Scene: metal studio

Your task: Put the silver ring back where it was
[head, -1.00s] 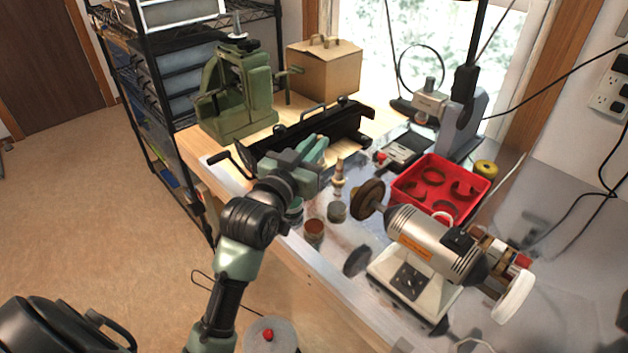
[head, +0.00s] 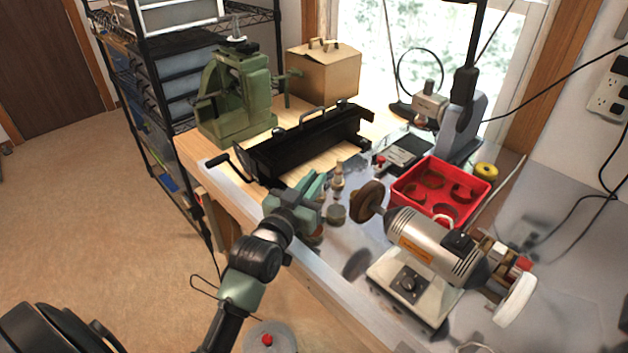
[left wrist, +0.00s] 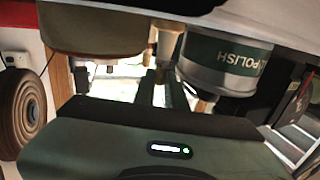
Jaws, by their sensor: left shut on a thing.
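My left gripper (head: 318,186) is over the front edge of the workbench, in front of a small upright tan post (head: 338,180). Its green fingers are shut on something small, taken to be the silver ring. The ring is too small and hidden to make out in the head view. In the left wrist view the fingers (left wrist: 160,88) point away from the camera, and a small pale thing is near their tips. A tin marked POLISH (left wrist: 225,65) is right beside the fingers there. My right gripper is not in view.
Small jars (head: 336,213) are close to the gripper, partly covered by it. A bench grinder (head: 425,235) with a brown wheel (head: 369,200) stands to the right. A red tray (head: 405,196) holds dark curved pieces. A black bending tool (head: 270,160) and a green press (head: 228,125) are behind.

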